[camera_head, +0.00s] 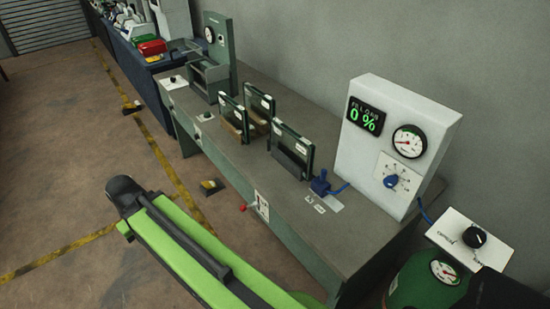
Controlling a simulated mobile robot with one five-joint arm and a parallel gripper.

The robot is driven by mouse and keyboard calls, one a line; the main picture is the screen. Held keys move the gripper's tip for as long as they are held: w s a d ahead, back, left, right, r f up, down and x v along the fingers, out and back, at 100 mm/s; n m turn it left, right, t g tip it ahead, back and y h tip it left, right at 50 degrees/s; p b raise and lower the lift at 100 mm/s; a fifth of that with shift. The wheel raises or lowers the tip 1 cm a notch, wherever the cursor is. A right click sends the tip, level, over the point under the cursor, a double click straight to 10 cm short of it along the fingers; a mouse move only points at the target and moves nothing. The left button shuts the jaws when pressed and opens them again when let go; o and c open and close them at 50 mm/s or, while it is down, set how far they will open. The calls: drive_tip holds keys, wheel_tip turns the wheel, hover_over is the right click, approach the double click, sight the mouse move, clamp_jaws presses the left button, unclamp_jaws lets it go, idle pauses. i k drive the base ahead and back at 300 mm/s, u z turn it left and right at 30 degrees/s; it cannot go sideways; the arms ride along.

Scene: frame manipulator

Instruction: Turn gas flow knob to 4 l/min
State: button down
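A white panel box (355,160) stands at the right end of the bench. It carries a black display with green figures reading "0 %", a round dial gauge (409,141) and a blue knob (390,181) on a marked plate. A black knob (474,237) sits on a white plate above a green gas cylinder (418,284) at the lower right. I cannot tell which knob is labelled for gas flow; the markings are too small to read. My green arm crosses the lower middle, left of both knobs. My gripper's fingers do not show.
The long grey-green bench (245,165) holds several upright dark panels (292,150) and a blue fitting (320,183) with a hose. A red-tipped lever (243,208) sticks out from its front. A second gauge (445,272) is on the cylinder. Brown floor lies open at left.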

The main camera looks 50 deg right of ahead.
sight(390, 181)
drive_tip(key=z, duration=1.3)
drive_tip(key=k, duration=0.4)
drive_tip(key=z, duration=0.7)
